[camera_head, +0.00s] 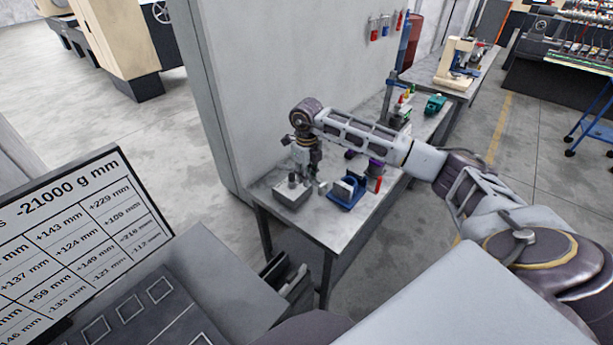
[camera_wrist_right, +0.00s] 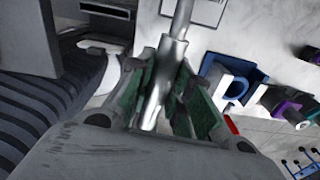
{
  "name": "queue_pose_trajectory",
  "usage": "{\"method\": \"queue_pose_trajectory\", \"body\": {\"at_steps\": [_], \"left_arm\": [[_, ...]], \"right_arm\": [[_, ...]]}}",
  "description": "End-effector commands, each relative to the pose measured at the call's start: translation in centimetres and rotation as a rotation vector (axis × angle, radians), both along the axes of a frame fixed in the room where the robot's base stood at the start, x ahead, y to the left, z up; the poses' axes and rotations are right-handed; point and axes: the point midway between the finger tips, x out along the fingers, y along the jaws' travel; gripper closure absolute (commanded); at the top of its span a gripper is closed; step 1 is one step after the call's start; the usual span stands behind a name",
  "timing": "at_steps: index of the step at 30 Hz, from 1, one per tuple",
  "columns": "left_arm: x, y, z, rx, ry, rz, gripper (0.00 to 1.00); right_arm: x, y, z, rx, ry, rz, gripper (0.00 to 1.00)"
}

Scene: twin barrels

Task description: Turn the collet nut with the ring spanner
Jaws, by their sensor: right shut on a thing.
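My right gripper (camera_head: 305,172) is above the near part of a grey bench, close to a grey block fixture (camera_head: 293,192) with a short post on top. In the right wrist view its green-padded fingers (camera_wrist_right: 163,85) are shut on a smooth silver bar (camera_wrist_right: 180,35), which looks like the ring spanner's handle. The bar runs up out of that view, so its ring end is not seen. I cannot make out the collet nut clearly, nor whether the spanner is around it. My left gripper is not in view.
A blue holder (camera_head: 346,191) stands on the bench right of the fixture; it also shows in the right wrist view (camera_wrist_right: 214,66). A purple item (camera_head: 375,167) and a red item (camera_head: 379,184) are beside it. A tall grey partition (camera_head: 270,90) rises behind the bench.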

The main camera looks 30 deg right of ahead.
Motion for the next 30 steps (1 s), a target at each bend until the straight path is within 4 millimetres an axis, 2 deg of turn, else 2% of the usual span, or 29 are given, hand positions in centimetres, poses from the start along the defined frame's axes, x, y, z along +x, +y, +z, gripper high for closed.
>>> {"method": "queue_pose_trajectory", "body": {"at_steps": [12, 30], "left_arm": [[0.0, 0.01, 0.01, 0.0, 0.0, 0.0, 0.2], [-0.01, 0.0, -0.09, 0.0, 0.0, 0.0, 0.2]], "right_arm": [[0.0, -0.02, 0.07, 0.0, -0.001, -0.268, 1.0], [0.01, -0.02, 0.05, 0.0, -0.001, -0.299, 1.0]]}}
